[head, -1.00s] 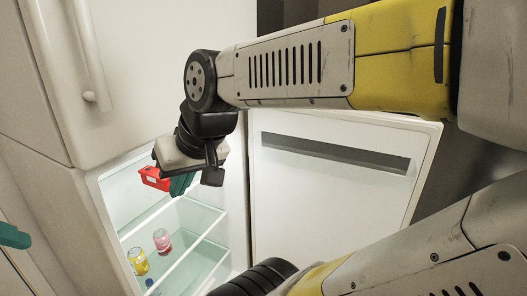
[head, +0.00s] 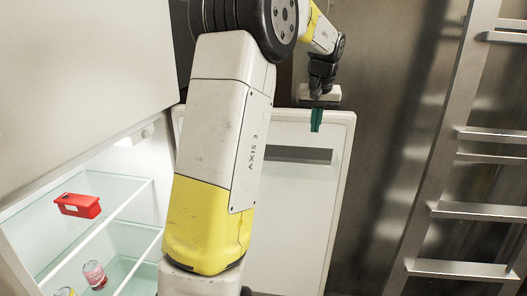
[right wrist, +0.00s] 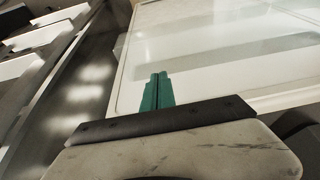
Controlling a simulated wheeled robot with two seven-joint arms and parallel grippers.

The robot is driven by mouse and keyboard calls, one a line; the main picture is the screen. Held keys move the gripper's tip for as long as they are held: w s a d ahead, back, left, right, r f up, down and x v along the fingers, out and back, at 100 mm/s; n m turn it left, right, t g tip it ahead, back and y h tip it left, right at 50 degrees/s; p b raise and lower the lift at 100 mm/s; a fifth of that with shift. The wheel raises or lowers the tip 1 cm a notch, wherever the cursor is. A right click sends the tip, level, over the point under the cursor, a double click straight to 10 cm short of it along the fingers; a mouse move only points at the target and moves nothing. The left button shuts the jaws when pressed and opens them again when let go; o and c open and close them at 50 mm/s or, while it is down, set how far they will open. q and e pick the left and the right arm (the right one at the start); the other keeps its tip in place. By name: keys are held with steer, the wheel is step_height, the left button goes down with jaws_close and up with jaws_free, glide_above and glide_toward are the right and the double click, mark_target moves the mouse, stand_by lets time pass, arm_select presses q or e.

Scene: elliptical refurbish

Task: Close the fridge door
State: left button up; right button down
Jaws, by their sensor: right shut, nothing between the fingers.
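The fridge (head: 60,195) stands open at the left in the head view, with its lit shelves showing. Its white door (head: 290,205) is swung wide to the right, its inner face with a grey strip toward me. My right gripper (head: 316,122) is at the top of the door, near its outer corner, with green fingers together and empty. My arm hides the door's hinge side. My left gripper is out of view.
A red box (head: 78,205) and a pink jar (head: 94,274) stand on the fridge shelves. A metal ladder-like rack (head: 440,205) stands at the right. A dark metal wall (head: 385,130) lies behind the door, with some free room between door and rack.

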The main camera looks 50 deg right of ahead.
mark_target(317, 149)
steer(key=x, duration=0.3)
steer(key=s+x, duration=0.1)
steer(key=x, duration=0.3)
steer(key=d+x, duration=0.1)
steer(key=x, duration=0.2)
steer(key=shift+s+d+f, duration=0.1)
steer(key=shift+s+f, duration=0.1)
steer(key=shift+f, duration=0.05)
steer(key=a, duration=0.1)
steer(key=s, duration=0.1)
steer(key=a, duration=0.1)
steer(key=shift+s+a+r, duration=0.25)
steer(key=shift+a+r, duration=0.05)
steer(key=shift+r, duration=0.05)
steer(key=shift+s+a+f, duration=0.1)
steer(key=shift+s+a, duration=0.1)
steer(key=shift+a, duration=0.3)
